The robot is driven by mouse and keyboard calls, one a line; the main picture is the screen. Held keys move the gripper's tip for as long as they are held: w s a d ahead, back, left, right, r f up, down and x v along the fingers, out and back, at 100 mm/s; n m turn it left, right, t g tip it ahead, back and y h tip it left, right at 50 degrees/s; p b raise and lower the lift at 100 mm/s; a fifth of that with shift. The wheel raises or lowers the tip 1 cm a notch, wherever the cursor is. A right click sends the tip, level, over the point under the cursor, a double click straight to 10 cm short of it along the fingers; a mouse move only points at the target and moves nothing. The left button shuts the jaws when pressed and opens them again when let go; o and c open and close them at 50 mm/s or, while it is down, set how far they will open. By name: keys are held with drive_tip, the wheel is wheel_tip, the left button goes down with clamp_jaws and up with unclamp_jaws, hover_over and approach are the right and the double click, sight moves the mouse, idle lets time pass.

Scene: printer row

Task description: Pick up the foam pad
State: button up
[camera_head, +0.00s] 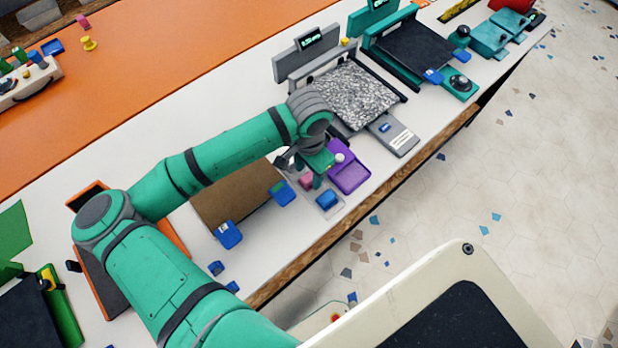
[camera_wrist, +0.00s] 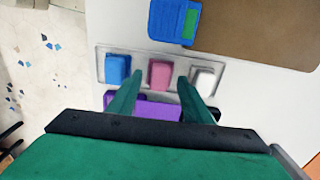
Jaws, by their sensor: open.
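A pink block (camera_wrist: 160,74) sits in the middle of a shallow clear tray (camera_wrist: 101,66), between a blue block (camera_wrist: 117,69) and a white block (camera_wrist: 203,79). None is labelled; the pink one, with soft rounded edges, may be the foam pad, but I cannot be sure. In the head view the pink block (camera_head: 306,181) and the blue block (camera_head: 327,200) show beside my gripper. My gripper (camera_wrist: 160,80) is open and empty, its fingertips appearing on either side of the pink block's near end. I cannot tell the height gap.
A purple tray (camera_head: 350,178) stands close to my gripper. A brown board (camera_head: 232,197) with blue clamps, one of them (camera_head: 283,193) near the gripper, lies to the left. A grey printer with a speckled bed (camera_head: 352,95) stands behind. The white table's front edge is close.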

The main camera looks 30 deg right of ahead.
drive_tip(key=shift+f, duration=0.5)
drive_tip(key=c, duration=1.1)
drive_tip(key=shift+c, duration=0.2)
drive_tip(key=shift+r, duration=0.15)
